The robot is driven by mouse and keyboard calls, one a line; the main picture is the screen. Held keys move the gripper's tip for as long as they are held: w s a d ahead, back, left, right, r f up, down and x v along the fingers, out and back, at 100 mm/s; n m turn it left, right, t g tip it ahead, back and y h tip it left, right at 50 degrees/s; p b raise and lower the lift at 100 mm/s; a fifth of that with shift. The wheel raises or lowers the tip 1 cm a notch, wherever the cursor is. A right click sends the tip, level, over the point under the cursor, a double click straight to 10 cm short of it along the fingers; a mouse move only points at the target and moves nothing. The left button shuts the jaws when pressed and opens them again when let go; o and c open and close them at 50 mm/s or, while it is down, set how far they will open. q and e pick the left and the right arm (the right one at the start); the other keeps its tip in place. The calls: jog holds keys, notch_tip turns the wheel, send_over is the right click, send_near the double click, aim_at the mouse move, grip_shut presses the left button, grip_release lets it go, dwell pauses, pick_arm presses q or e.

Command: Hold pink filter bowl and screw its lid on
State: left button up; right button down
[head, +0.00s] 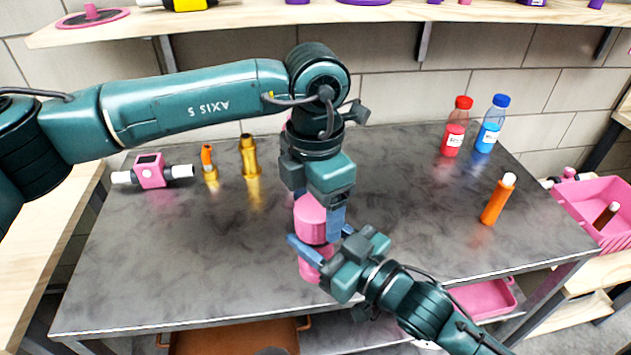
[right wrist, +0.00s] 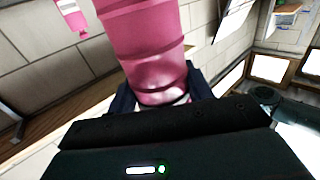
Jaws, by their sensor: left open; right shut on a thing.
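The pink filter bowl (head: 309,270) is upright above the grey table near its front middle. My right gripper (head: 318,243) is shut on it from the right, a blue finger crossing its front. The pink lid (head: 311,216) sits directly above the bowl, in line with it; the seam between them is partly hidden by that finger. My left gripper (head: 318,212) points straight down at the lid from above and is open, with one blue finger beside the lid's right side. In the right wrist view the pink bowl (right wrist: 150,60) rises between the right fingers.
On the grey table (head: 400,220) stand a pink device with white ends (head: 150,171), two brass fittings (head: 249,158), red (head: 456,128) and blue (head: 491,125) bottles and an orange tube (head: 497,200). A pink bin (head: 590,200) is at right. A wooden shelf (head: 390,12) runs behind.

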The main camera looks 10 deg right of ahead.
pick_arm(q)
jog(key=shift+f, duration=1.05)
jog(key=shift+c, duration=0.5)
jog(key=c, duration=0.9)
jog(key=o, duration=1.2)
jog(key=shift+c, duration=0.2)
jog(key=shift+r, duration=0.15)
notch_tip(320, 180, up, 12)
